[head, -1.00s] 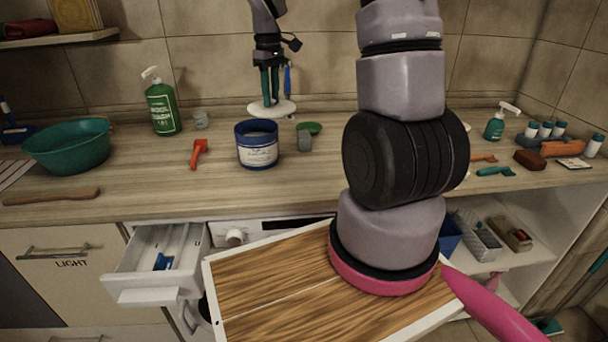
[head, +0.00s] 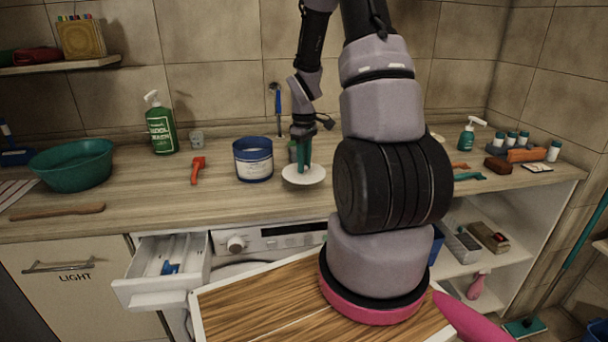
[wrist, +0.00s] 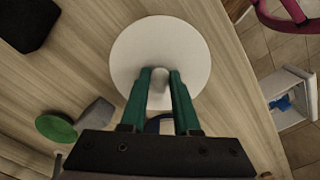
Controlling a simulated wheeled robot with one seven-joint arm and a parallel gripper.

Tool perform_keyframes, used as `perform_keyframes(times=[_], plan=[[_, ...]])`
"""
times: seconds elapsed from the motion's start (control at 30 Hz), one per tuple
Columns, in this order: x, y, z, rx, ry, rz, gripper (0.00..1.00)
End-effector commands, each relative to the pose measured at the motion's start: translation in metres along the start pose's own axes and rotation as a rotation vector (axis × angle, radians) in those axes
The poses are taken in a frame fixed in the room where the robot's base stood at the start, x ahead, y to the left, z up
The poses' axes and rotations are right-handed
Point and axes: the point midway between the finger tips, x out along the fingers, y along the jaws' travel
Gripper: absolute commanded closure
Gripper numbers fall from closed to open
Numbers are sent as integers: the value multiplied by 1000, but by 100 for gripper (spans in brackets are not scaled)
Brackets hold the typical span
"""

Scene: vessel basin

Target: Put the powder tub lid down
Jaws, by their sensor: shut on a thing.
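The powder tub lid is a flat white disc (head: 290,178) with a small knob in the middle, just right of the tub over the counter's front half. My gripper (head: 304,160) has green fingers, shut on the lid's knob from above. The wrist view shows the lid (wrist: 190,50) face-on, with the fingers (wrist: 160,75) around its knob. I cannot tell whether the lid touches the counter or is just above it. The powder tub (head: 254,165) is blue and white, upright, and its top looks open.
The wooden counter (head: 130,200) is clear between the tub and its front edge. A red tool (head: 197,170) and green soap bottle (head: 160,125) stand left. An open drawer (head: 165,285) juts below.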

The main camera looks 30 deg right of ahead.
Motion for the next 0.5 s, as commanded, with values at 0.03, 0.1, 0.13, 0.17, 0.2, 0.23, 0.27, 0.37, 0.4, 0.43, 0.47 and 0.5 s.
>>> perform_keyframes(times=[0.03, 0.1, 0.13, 0.17, 0.2, 0.23, 0.27, 0.37, 0.4, 0.43, 0.47, 0.5], plan=[[5, -1, 0, 0, -2, -2, 100], [14, -1, 1, -2, -3, -2, 100], [19, -1, 1, -2, -4, -3, 100], [24, -1, 1, -2, -3, -2, 100], [29, -1, 1, -1, -4, -3, 100], [33, -1, 0, -1, -3, -2, 100], [35, -1, 0, -1, -2, -1, 100], [35, 0, 0, 0, 0, 0, 100], [35, 0, 0, 0, 0, 0, 100], [35, 0, 0, 0, 0, 0, 100], [35, 0, 0, 0, 0, 0, 100], [35, 0, 0, 0, 0, 0, 100]])
